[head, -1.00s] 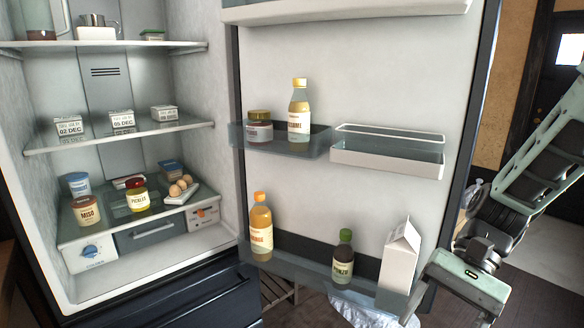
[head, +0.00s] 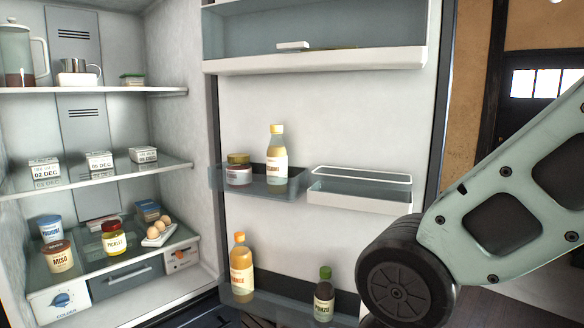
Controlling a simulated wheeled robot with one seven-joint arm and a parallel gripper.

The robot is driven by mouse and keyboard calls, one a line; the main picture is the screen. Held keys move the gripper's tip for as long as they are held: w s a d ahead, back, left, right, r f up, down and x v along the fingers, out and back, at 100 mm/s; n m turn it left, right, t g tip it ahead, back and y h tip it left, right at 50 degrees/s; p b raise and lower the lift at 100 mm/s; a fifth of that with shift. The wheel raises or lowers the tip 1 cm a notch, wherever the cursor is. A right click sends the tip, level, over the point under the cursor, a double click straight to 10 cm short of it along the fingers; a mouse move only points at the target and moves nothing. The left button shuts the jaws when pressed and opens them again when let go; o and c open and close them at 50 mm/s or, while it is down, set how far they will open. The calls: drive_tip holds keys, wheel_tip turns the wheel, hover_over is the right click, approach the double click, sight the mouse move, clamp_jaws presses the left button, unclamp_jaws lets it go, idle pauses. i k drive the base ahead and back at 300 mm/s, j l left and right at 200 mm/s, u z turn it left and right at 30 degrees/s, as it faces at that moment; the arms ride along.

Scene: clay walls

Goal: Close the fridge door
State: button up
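The fridge door (head: 316,119) stands wide open in the head view, its white inner face and shelves turned toward me. The open fridge body (head: 185,130) is to its left, with its lit shelves exposed. My arm comes in from the right and covers the lower right part of the door and its outer edge there. My gripper is not visible; only upper links and a dark round joint of my arm show. I cannot tell whether the arm touches the door.
The door bins hold an orange bottle (head: 241,267), a dark-green bottle (head: 324,297), a pale yellow bottle (head: 277,155) and a jar (head: 238,170). Jars, cartons and eggs stand on the fridge shelves. A wall and a dark windowed door (head: 543,95) are behind at right.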

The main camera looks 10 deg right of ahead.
sight(378, 108)
drive_tip(key=l+u, duration=0.2)
drive_tip(key=u, duration=0.3)
drive_tip(key=i+l+u, duration=0.1)
drive_tip(key=l+u, duration=0.15)
drive_tip(key=u, duration=0.2)
drive_tip(key=l+u, duration=0.2)
drive_tip(key=u, duration=0.3)
drive_tip(key=l+u, duration=0.2)
drive_tip(key=l, duration=0.25)
drive_tip(key=k+l+u, duration=0.15)
drive_tip(key=l, duration=0.25)
drive_tip(key=k+l+u, duration=0.2)
drive_tip(key=l, duration=0.25)
drive_tip(key=k+l+u, duration=0.15)
drive_tip(key=l, duration=0.25)
drive_tip(key=k+l+u, duration=0.2)
drive_tip(key=l, duration=0.2)
drive_tip(key=k+l+u, duration=0.2)
drive_tip(key=l, duration=0.15)
drive_tip(key=k+l, duration=0.25)
drive_tip(key=l, duration=0.15)
drive_tip(key=k+l, duration=0.2)
drive_tip(key=l, duration=0.2)
drive_tip(key=k+l, duration=0.25)
drive_tip(key=l, duration=0.15)
drive_tip(key=k+l, duration=0.25)
drive_tip(key=l, duration=0.15)
drive_tip(key=k+l, duration=0.25)
drive_tip(key=l, duration=0.15)
